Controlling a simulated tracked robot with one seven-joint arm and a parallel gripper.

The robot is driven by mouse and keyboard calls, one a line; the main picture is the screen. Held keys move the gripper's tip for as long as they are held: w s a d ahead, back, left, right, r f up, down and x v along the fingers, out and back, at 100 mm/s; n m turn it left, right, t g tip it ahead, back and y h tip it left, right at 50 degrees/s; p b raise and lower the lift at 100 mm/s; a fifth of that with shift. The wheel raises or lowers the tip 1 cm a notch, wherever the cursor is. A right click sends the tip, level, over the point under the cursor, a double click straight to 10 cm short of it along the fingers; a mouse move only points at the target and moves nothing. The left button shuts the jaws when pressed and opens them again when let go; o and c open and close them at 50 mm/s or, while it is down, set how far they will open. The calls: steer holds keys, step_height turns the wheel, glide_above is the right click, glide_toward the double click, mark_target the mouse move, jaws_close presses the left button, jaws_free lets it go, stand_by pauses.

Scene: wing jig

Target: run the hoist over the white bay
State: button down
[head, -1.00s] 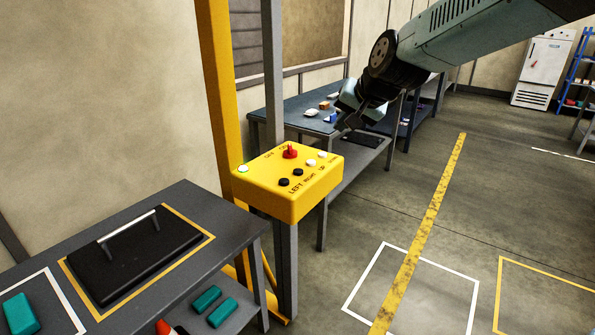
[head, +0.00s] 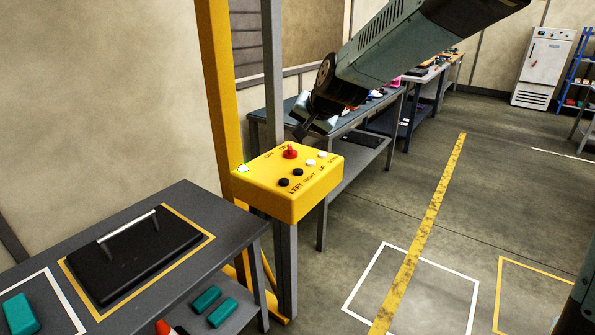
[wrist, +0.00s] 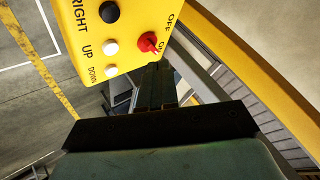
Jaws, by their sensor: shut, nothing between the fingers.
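The yellow control box (head: 290,185) stands on a grey post, with a red knob (head: 290,152), two black buttons marked LEFT and RIGHT, and two white ones marked UP and DOWN. A pale lamp with a green edge (head: 243,169) is on its left corner. My gripper (head: 299,136) is shut and empty just above the box's far edge, near the knob. In the wrist view its fingertips (wrist: 155,72) are close to the red knob (wrist: 148,41); I cannot tell if they touch. The white floor outline (head: 430,262) lies at lower right. The hoist is not in view.
A yellow upright (head: 220,90) rises behind the box. A grey bench (head: 225,225) with a black handled plate is at left. A blue-topped bench (head: 262,120) stands behind the box. A yellow floor outline (head: 550,272) lies right of the white one.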

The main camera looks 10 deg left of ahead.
mark_target(301, 171)
steer(key=shift+f, duration=3.8)
steer(key=shift+d+f, duration=0.1)
steer(key=shift+f, duration=0.1)
